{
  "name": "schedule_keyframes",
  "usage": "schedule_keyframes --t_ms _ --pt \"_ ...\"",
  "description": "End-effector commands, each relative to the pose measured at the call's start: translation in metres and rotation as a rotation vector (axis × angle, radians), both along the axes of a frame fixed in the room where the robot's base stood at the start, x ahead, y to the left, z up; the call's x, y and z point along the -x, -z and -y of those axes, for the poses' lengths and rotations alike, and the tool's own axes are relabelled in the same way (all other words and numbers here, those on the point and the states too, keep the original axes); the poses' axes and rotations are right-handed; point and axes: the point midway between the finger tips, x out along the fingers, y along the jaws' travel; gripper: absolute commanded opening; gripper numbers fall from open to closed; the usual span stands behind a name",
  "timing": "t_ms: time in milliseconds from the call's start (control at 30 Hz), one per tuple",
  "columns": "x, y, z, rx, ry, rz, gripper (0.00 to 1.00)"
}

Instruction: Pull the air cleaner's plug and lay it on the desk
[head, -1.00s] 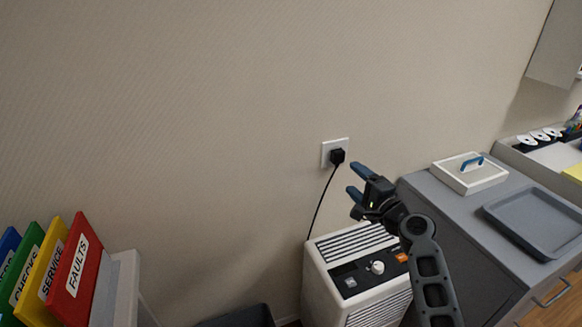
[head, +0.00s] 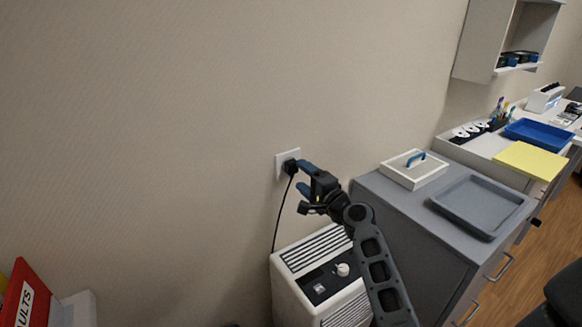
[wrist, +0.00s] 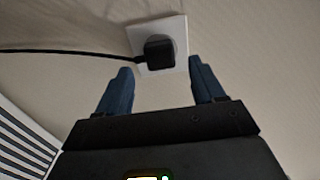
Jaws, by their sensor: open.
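The black plug (head: 290,167) sits in the white wall outlet (head: 282,158) above the air cleaner. It also shows in the wrist view (wrist: 160,51), seated on the outlet plate, with its cord running off to the left. The white air cleaner (head: 311,262) stands on the floor below, and the cord hangs down to it. My gripper (head: 303,178) is open, its blue fingertips close to the plug. In the wrist view its two fingers (wrist: 157,75) point at the outlet, with the plug between their lines, just beyond the tips. Nothing is held. The grey cabinet top (head: 375,187) is at right.
Farther right are a blue tray (head: 540,133) and a yellow pad (head: 530,160). A red binder (head: 27,294) stands at lower left.

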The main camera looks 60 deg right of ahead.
Motion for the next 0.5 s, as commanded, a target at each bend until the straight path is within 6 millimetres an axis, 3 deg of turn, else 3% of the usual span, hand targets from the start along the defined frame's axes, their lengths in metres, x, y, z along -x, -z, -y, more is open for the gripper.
schedule_keyframes --t_ms 200,500 --pt "-0.024 0.0 0.014 0.001 -0.002 0.0 0.68" --pt "-0.038 0.0 0.024 0.0 0.001 0.0 0.68"
